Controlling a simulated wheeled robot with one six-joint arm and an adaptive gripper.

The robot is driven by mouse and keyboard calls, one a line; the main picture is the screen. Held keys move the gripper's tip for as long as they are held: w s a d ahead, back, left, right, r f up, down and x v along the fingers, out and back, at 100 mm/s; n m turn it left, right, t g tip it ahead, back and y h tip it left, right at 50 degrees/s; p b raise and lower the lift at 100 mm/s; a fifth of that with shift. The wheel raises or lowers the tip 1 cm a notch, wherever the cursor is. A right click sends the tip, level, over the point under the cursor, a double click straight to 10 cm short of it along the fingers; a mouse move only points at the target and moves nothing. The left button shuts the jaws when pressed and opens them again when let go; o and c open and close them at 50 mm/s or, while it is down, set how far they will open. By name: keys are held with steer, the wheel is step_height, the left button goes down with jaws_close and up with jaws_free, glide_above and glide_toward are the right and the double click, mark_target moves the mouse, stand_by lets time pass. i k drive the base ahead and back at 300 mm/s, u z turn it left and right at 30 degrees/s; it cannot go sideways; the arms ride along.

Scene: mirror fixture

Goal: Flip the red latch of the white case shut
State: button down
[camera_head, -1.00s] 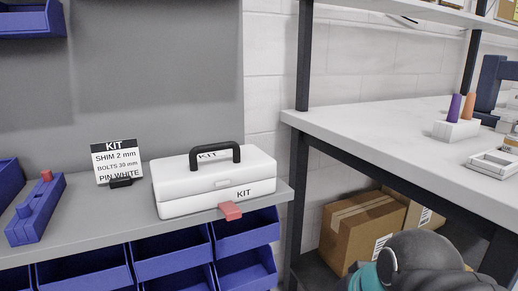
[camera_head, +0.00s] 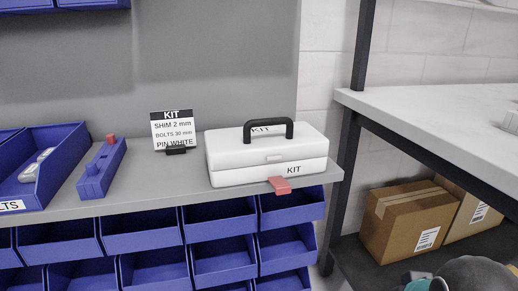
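The white case (camera_head: 240,157) stands on the grey shelf with its lid down. It has a black handle on top and "KIT" lettering on its lid and front. The red latch (camera_head: 279,186) sticks outward from the lower front of the case, over the shelf's front edge. It is not folded up against the case front. My gripper is not in view. A grey and teal part of my arm shows at the bottom right corner, well away from the case.
A kit sign (camera_head: 173,131) stands left of the case, and a blue fixture (camera_head: 101,170) with a red top lies farther left. Blue bins (camera_head: 220,226) fill the space below the shelf (camera_head: 150,197). A white table (camera_head: 430,107) and cardboard boxes (camera_head: 400,229) are at right.

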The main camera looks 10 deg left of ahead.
mark_target(282, 187)
steer(key=z, duration=0.7)
steer(key=k, duration=1)
steer(key=u, duration=0.95)
